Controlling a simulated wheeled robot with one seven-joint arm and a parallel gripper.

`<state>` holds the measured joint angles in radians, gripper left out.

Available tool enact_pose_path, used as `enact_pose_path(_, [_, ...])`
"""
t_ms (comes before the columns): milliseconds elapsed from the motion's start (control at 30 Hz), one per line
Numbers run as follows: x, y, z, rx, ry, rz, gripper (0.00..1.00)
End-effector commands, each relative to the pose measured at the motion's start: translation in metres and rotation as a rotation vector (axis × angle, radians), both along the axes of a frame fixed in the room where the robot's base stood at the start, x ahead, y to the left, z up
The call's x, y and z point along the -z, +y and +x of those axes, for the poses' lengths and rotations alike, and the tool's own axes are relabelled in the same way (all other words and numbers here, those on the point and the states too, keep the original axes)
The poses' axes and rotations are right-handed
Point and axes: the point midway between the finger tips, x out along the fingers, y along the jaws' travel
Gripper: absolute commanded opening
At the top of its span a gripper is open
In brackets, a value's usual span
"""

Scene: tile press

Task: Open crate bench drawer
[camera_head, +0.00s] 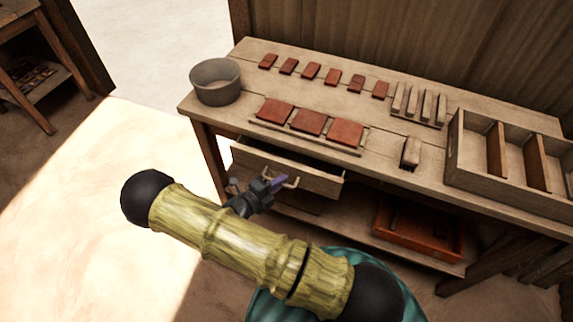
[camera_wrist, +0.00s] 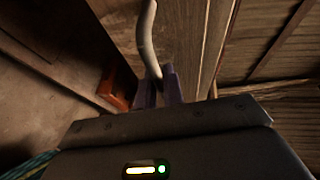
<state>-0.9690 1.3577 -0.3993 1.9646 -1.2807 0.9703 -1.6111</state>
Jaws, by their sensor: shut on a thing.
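The bench drawer (camera_head: 310,178) is under the left part of the wooden bench top (camera_head: 387,152) and stands partly out, with its dark inside showing behind the front panel. A pale curved handle (camera_head: 292,182) is on its front. My gripper (camera_head: 277,182) is at the handle, its purple fingers shut on it. In the wrist view the fingers (camera_wrist: 160,88) close around the lower end of the curved handle (camera_wrist: 148,35), beside the wooden drawer front (camera_wrist: 192,45). The far side of the grip is hidden.
On the bench are a grey bowl (camera_head: 216,82), red tiles (camera_head: 307,122), small red pieces (camera_head: 311,71), pale blocks (camera_head: 420,105) and a divided wooden crate (camera_head: 456,160). A red-brown tray (camera_head: 405,240) lies on the lower shelf. The floor to the left (camera_head: 80,190) is clear.

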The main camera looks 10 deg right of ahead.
Motion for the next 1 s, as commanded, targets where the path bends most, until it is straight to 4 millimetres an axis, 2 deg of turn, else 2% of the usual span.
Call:
enact_pose_path(33, [-0.003,0.009,-0.012,-0.005,0.005,0.001,0.0])
enact_pose_path(200, [-0.001,0.035,-0.047,-0.004,0.005,0.002,0.0])
enact_pose_path(500, [0.0,0.065,-0.09,-0.002,0.003,0.002,0.0])
enact_pose_path(700, [0.001,0.072,-0.1,0.0,0.001,0.002,0.0])
enact_pose_path(1000, [0.001,0.073,-0.101,0.0,0.001,0.002,0.0])
